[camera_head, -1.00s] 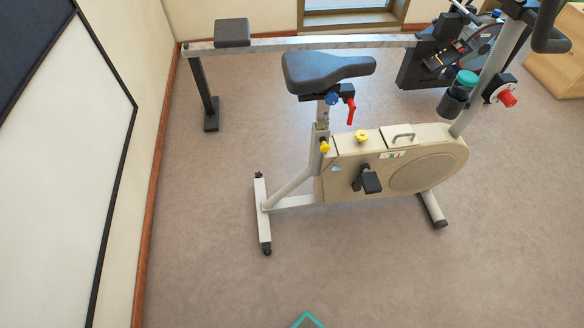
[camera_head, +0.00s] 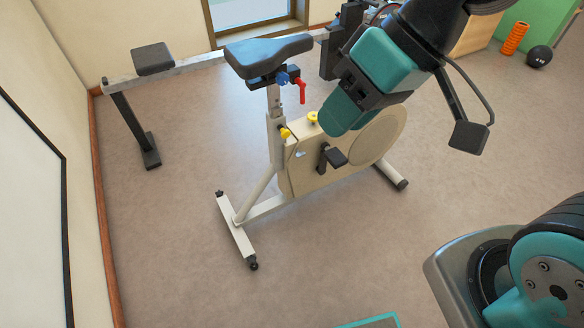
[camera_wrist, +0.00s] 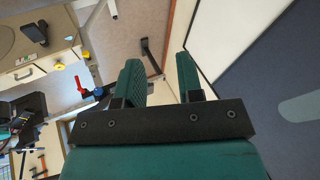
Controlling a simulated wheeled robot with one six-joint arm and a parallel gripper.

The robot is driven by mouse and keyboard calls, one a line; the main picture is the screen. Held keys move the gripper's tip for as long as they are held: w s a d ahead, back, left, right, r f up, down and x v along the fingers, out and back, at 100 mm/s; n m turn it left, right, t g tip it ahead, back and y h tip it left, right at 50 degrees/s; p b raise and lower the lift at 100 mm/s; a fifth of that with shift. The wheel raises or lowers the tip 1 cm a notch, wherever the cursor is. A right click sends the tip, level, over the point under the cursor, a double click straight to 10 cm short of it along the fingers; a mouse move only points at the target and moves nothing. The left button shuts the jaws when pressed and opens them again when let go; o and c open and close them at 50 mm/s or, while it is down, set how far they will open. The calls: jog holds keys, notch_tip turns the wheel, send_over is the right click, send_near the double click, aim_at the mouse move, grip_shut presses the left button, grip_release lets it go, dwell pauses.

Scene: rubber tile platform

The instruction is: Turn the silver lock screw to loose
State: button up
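The exercise bike (camera_head: 300,175) stands upright on the floor, its black saddle (camera_head: 265,50) on a grey post. A red lever (camera_head: 301,90) and a blue knob (camera_head: 283,78) sit under the saddle; the lever (camera_wrist: 79,86) and knob (camera_wrist: 98,91) also show in the wrist view. Yellow knobs sit on the post (camera_head: 286,133) and housing (camera_head: 312,117). I cannot make out a silver lock screw in any view. My gripper (camera_wrist: 158,72) shows two teal fingers apart, nothing between them. In the head view it hides the bike's front upper part.
A rail with a black pad (camera_head: 152,58) stands behind the bike at left. A whiteboard (camera_head: 30,200) lines the left wall. An orange roller (camera_head: 515,38) and dark ball (camera_head: 539,56) lie at the far right.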

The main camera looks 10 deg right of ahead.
jog(key=w+a+f+m+t+y+b, duration=0.1)
jog(key=w+f+m+t+y+b, duration=0.1)
jog(key=w+f+b, duration=0.55)
jog(key=w+a+f+m+t+y+b, duration=0.1)
jog(key=w+a+f+m+b, duration=0.1)
jog(key=f+b, duration=0.95)
jog(key=m+t+h+b, duration=0.4)
jog(key=m+t+b, duration=1.05)
jog(key=b, duration=2.35)
send_near(301, 155)
jog(key=shift+m+g, duration=0.65)
jog(key=shift+m, duration=0.2)
jog(key=x, duration=1)
jog(key=shift+w+d+r+p, duration=0.1)
jog(key=shift+w+r+p, duration=0.1)
jog(key=shift+r+p, duration=0.15)
grip_shut()
